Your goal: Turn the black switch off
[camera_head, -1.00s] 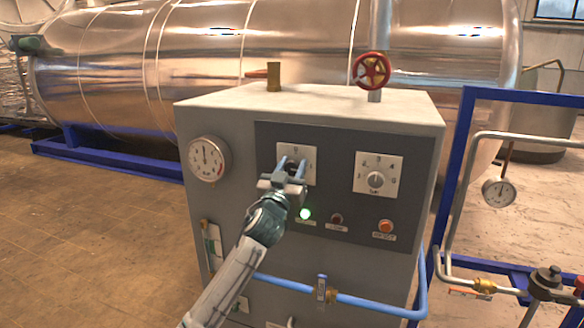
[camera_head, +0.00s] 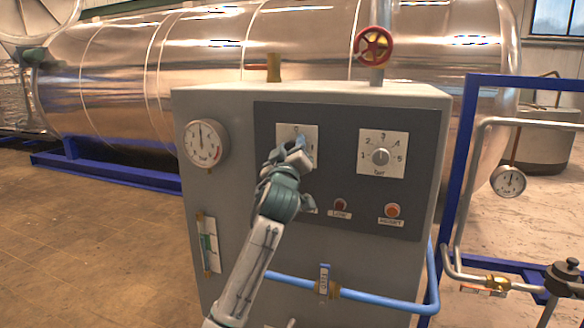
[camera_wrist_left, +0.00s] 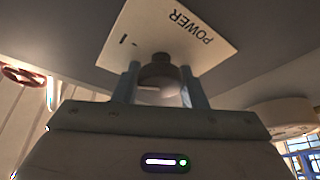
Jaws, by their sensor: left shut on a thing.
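The black switch (camera_wrist_left: 160,70) shows in the left wrist view as a dark round knob with a pale mark, in front of a white plate (camera_wrist_left: 172,30) lettered POWER. My left gripper (camera_wrist_left: 158,85) has its two blue fingers on either side of the knob, shut on it. In the head view the left gripper (camera_head: 291,153) is tilted in front of the white switch plate (camera_head: 284,131) on the cabinet's dark panel, and it hides the switch. My right gripper is not in view.
The grey cabinet (camera_head: 240,240) carries a dial knob (camera_head: 380,156), a gauge (camera_head: 204,144), a dark red lamp (camera_head: 340,204) and an orange button (camera_head: 392,210). A blue pipe (camera_head: 385,301) crosses below. A blue frame (camera_head: 465,150) stands at right.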

